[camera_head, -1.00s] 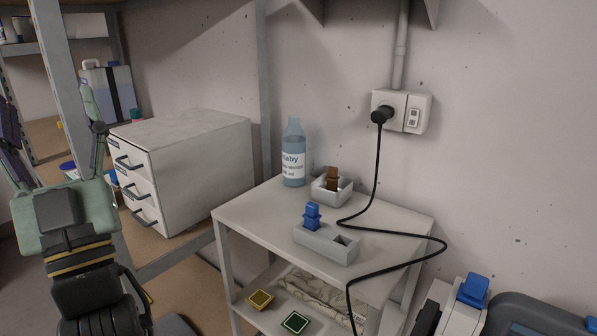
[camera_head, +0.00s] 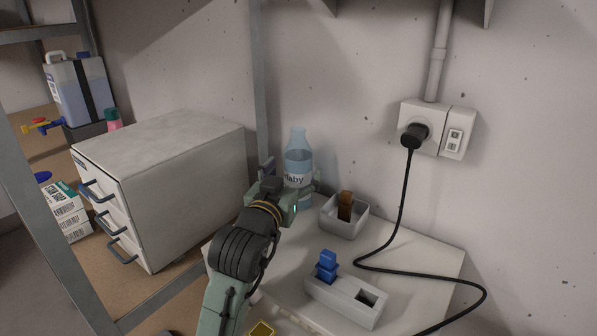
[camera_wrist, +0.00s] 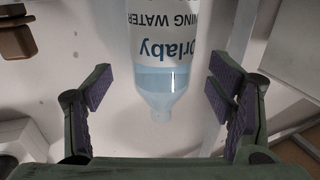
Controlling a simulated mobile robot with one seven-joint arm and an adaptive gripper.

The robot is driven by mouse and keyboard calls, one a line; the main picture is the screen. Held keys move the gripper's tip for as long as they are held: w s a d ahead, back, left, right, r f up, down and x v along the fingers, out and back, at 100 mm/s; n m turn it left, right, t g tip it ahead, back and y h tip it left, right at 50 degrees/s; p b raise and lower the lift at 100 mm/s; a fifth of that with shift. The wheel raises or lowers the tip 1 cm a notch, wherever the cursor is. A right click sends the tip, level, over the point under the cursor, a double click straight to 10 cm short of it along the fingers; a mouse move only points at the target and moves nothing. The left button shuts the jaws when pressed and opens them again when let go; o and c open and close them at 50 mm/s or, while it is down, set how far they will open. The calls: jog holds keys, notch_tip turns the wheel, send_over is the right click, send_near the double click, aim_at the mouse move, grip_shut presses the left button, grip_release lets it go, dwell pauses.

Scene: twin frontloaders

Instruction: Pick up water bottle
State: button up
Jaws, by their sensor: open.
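The water bottle (camera_head: 298,160) is clear with blue-tinted liquid and a white label. It stands upright at the back left of the small white table (camera_head: 420,262). My gripper (camera_head: 291,180) is in front of the bottle in the head view and hides its lower part. In the wrist view the bottle (camera_wrist: 160,60) appears upside down, between and beyond the purple-padded fingers of my gripper (camera_wrist: 160,97). The fingers are open and apart from the bottle, with a gap on each side.
A white tray (camera_head: 333,226) with a brown item stands right of the bottle. A grey holder (camera_head: 345,303) with a blue item sits nearer. A black cable (camera_head: 400,210) runs from the wall socket across the table. A metal post (camera_head: 259,100) and drawer cabinet (camera_head: 190,190) stand left.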

aim_at(294, 170)
jog(key=p+x, duration=0.2)
jog(key=x, duration=0.2)
jog(key=shift+w+d+f, duration=0.1)
jog(key=shift+w, duration=0.35)
jog(key=c, duration=1.6)
jog(key=shift+c, duration=0.3)
